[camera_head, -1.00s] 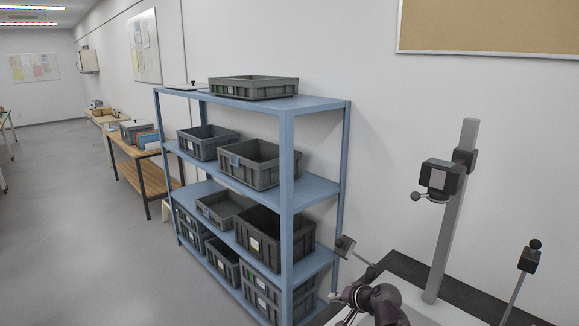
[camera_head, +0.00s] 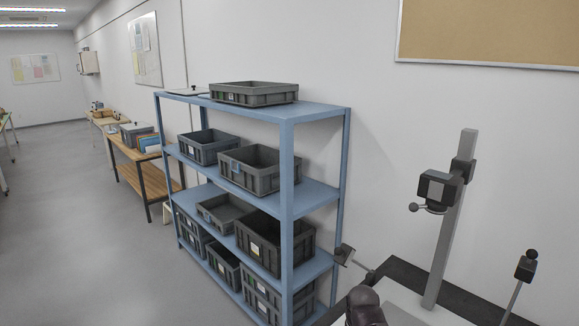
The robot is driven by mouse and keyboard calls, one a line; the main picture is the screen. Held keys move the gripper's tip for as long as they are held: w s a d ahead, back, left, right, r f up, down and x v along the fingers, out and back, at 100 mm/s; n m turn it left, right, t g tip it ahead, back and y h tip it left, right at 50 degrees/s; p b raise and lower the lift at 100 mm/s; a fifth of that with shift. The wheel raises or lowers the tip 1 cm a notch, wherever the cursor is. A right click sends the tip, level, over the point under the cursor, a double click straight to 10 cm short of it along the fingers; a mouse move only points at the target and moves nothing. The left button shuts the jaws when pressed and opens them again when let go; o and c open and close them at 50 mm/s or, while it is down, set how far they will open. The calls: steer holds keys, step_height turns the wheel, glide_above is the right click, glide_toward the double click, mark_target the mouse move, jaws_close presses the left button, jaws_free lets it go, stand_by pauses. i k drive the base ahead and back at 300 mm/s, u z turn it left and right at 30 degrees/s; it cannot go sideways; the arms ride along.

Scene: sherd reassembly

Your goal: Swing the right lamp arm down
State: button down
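The right lamp arm (camera_head: 514,300) is a thin grey rod at the lower right, leaning up and to the right. It carries a small black lamp head (camera_head: 525,267) with a round knob on top. The rod's lower end is cut off by the frame. Left of it stands a grey upright column (camera_head: 447,245) with a dark camera-like head (camera_head: 437,190). A left lamp (camera_head: 344,255) on a short arm sits beside the shelf. A dark, rounded link of my arm shows at the bottom edge. My gripper is not in view.
A blue shelf (camera_head: 316,194) with several grey crates stands left of the column. The column rises from a white-and-black bench top (camera_head: 400,268) against the wall. A cork board (camera_head: 490,30) hangs above. Open floor (camera_head: 80,240) lies at the left.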

mark_target(527, 267)
steer(key=z, duration=1)
steer(key=k, duration=0.5)
steer(key=z, duration=0.25)
